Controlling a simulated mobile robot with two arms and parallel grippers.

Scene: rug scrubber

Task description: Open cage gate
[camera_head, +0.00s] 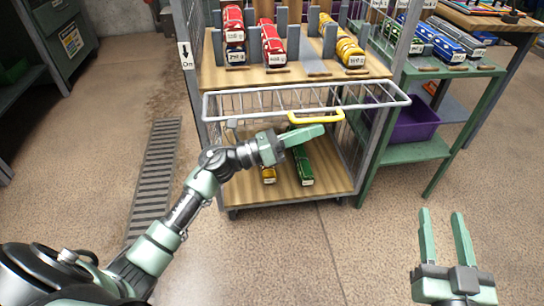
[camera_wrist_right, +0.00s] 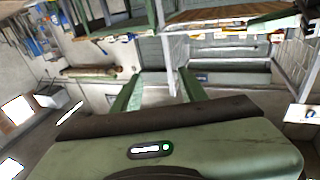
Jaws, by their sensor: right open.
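The cage (camera_head: 190,62) is a grey wire-sided trolley with wooden shelves. Its gate (camera_head: 240,103) is a pale wire frame across the front, between the upper shelf and the bottom deck. It looks strongly foreshortened, leaning out toward me. A yellow handle (camera_head: 318,118) sits on its front rail. My left gripper (camera_head: 312,134) is just below the handle, in front of the lower opening. Its fingers overlap from this angle, and I cannot tell if it touches the handle. My right gripper (camera_head: 443,216) is open and empty, low at the right, away from the cage. Its fingers also show in the right wrist view (camera_wrist_right: 160,80).
A green train (camera_head: 302,166) lies on the bottom deck. A green table (camera_head: 420,152) with a purple bin (camera_head: 405,122) adjoins the cage's right side. A floor grate (camera_head: 155,170) lies left; the front floor is clear.

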